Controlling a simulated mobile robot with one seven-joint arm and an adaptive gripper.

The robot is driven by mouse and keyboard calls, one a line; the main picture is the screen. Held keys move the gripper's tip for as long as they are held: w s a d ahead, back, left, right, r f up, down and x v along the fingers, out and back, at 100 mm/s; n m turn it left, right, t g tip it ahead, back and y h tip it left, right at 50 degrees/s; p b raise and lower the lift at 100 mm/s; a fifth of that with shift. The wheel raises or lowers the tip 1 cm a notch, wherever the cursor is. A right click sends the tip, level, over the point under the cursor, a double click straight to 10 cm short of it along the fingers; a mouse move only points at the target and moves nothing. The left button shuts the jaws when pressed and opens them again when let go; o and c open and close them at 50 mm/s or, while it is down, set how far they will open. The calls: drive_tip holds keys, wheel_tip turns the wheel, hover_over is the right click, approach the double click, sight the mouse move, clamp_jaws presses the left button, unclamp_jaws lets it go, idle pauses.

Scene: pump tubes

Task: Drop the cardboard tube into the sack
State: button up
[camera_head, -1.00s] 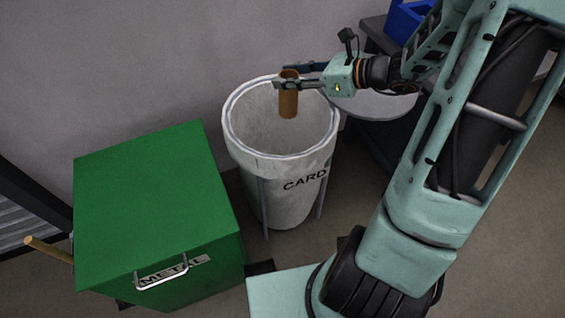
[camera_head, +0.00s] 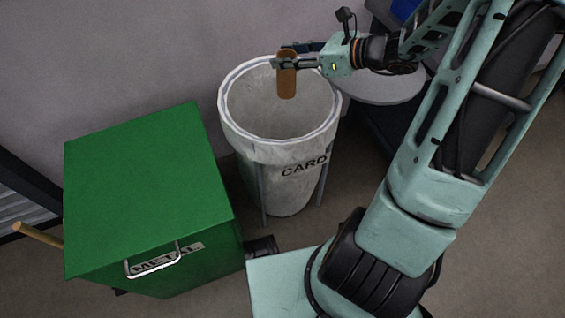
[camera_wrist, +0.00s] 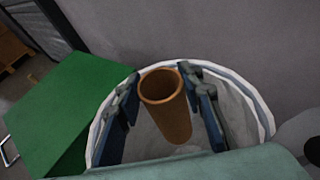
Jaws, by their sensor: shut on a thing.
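The brown cardboard tube (camera_head: 287,82) is held roughly upright in my gripper (camera_head: 288,62). In the wrist view the tube (camera_wrist: 171,112) sits between the two blue fingers, its open top toward the camera. The white sack (camera_head: 283,150), marked with letters reading "CARD", hangs open in a round frame on legs. In the head view the tube appears over the sack's mouth, toward its back rim. In the wrist view the sack's rim (camera_wrist: 262,112) surrounds the tube and fingers. How far the tube is above or below the rim is hard to tell.
A green box (camera_head: 145,190) labelled "METAL" with a handle stands left of the sack. A grey wall (camera_head: 130,60) is close behind. A round pale surface (camera_head: 385,88) and a dark unit with a blue bin (camera_head: 403,10) are to the right.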

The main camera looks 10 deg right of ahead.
drive_tip(key=shift+f, duration=0.4)
drive_tip(key=o, duration=1.1)
drive_tip(key=v, duration=1.2)
drive_tip(key=shift+s, duration=0.1)
